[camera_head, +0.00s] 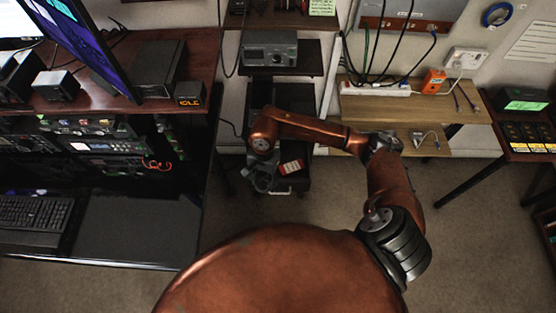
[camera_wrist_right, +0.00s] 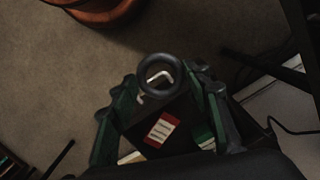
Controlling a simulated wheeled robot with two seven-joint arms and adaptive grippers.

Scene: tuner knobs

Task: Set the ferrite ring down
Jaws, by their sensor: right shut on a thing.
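The ferrite ring (camera_wrist_right: 143,75) is dark grey and round with an open hole. In the right wrist view it sits at the fingertips of my right gripper (camera_wrist_right: 163,84), which is shut on it. In the head view my right gripper (camera_head: 265,182) hangs beside and partly in front of a low black cart (camera_head: 297,183); the ring cannot be made out there. In the wrist view the ring overlaps the cart's edge, with a pale bent handle showing through the hole. I cannot tell the height between ring and cart. My left gripper is not in view.
A red and white label (camera_head: 291,167) lies on the cart, also seen between the fingers in the wrist view (camera_wrist_right: 158,130). A wooden bench (camera_head: 372,108) stands to the right, a dark desk (camera_head: 130,225) to the left. Carpet (camera_head: 330,215) in front is clear.

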